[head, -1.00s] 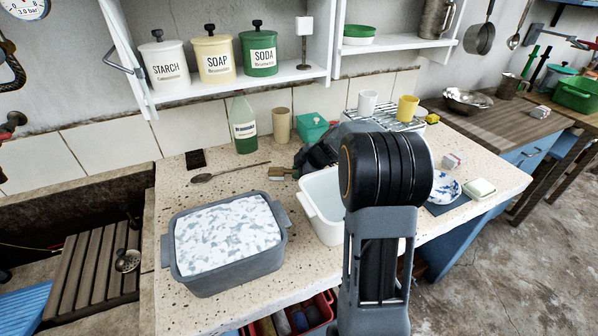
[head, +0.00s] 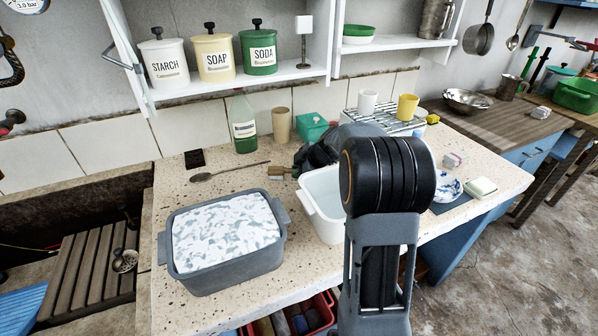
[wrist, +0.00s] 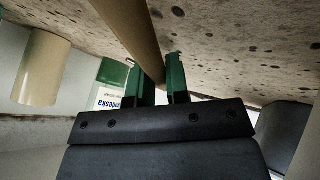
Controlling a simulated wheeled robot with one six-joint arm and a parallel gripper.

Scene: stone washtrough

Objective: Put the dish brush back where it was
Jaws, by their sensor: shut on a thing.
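The dish brush's tan wooden handle (wrist: 128,32) runs between the green fingers of my gripper (wrist: 160,75) in the wrist view, and the fingers are shut on it. The handle lies close to the speckled stone counter, which fills the top of that view; I cannot tell whether it touches. In the head view, a small brown part of the brush (head: 276,171) shows beside my dark gripper (head: 301,166), behind the white tub. My arm hides much of the area around it.
A green bottle (head: 243,128), a tan cup (head: 283,125) and a teal box (head: 311,127) stand behind my gripper. A white tub (head: 318,205) and a grey basin (head: 181,255) are in front.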

